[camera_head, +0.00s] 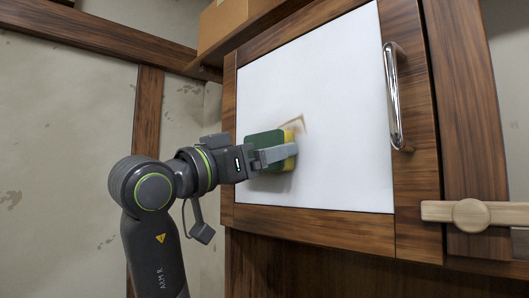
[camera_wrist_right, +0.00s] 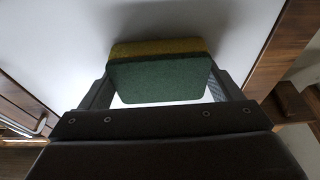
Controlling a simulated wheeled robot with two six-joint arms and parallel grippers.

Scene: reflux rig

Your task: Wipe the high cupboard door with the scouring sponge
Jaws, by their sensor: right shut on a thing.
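The high cupboard door (camera_head: 345,170) has a white panel in a dark wood frame and a vertical chrome handle (camera_head: 394,95) on its right side. A brown stain (camera_head: 298,122) shows on the panel, partly hidden by the sponge. The scouring sponge (camera_head: 264,139) is green on one side and yellow on the other. My right gripper (camera_head: 272,156) is shut on it, with the yellow side towards the panel. The sponge is at the panel, but I cannot tell if it touches. The sponge also shows between the fingers in the right wrist view (camera_wrist_right: 160,80). My left gripper is not in view.
A cardboard box (camera_head: 228,20) sits on a shelf above the door at the left. A pale wooden turn latch (camera_head: 471,214) is on the frame at the lower right. The chrome handle sticks out from the door. The panel below the sponge is clear.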

